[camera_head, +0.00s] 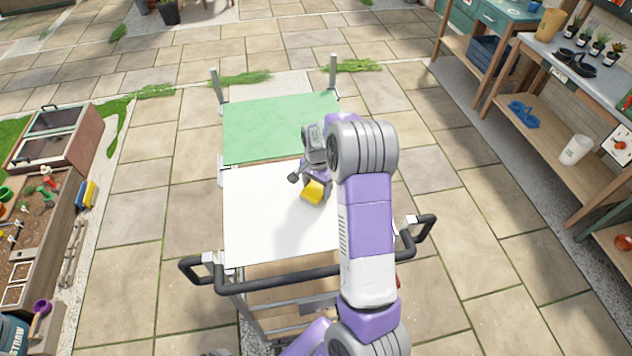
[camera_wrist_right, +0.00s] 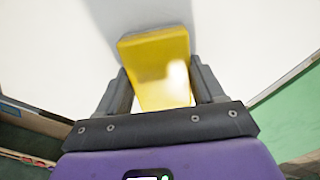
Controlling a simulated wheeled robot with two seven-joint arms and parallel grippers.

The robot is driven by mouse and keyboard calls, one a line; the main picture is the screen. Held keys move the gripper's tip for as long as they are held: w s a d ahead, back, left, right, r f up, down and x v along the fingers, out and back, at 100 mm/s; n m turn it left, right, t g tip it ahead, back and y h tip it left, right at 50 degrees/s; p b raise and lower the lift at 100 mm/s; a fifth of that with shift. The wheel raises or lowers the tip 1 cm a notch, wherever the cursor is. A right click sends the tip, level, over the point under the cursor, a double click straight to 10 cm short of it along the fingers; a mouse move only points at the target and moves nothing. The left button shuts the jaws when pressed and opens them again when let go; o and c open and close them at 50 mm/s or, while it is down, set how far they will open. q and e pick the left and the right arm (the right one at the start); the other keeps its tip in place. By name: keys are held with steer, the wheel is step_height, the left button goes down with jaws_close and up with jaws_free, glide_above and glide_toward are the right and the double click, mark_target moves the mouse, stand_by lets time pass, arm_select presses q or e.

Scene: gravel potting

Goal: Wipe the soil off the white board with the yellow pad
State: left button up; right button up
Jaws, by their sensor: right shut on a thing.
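The white board (camera_head: 262,216) lies on the near part of a cart top, and it fills most of the right wrist view (camera_wrist_right: 240,45). Its visible surface looks plain white with a grey shadow; I see no clear soil on it, and my right arm hides part of its right side. The yellow pad (camera_head: 313,192) is between the fingers of my right gripper (camera_head: 312,186). In the right wrist view the gripper (camera_wrist_right: 162,92) is shut on the pad (camera_wrist_right: 155,55), over the board. Whether the pad touches the board I cannot tell. My left gripper is not in view.
A green panel (camera_head: 270,128) lies on the cart beyond the board. A black push handle (camera_head: 300,277) crosses the cart's near side, and posts stand at its far corners. A planter bench (camera_head: 40,230) is at left, work tables (camera_head: 585,80) at right. Paving around the cart is clear.

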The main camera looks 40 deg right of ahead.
mark_target(324, 218)
steer(key=shift+s+a, duration=0.6)
steer(key=shift+s, duration=0.35)
steer(key=shift+s+a, duration=0.4)
steer(key=shift+s, duration=0.25)
steer(key=shift+s+a, duration=0.4)
steer(key=shift+s, duration=0.25)
steer(key=shift+s+a+f+p, duration=0.15)
steer(key=shift+s+a, duration=0.25)
steer(key=shift+s, duration=0.25)
steer(key=shift+s+a+r+p, duration=0.15)
steer(key=shift+s+a, duration=0.25)
steer(key=shift+s, duration=0.25)
steer(key=shift+s+a+f, duration=0.25)
steer(key=shift+s, duration=0.15)
step_height(324, 218, up, 6)
steer(key=p, duration=0.5)
steer(key=shift+w+d+r, duration=0.1)
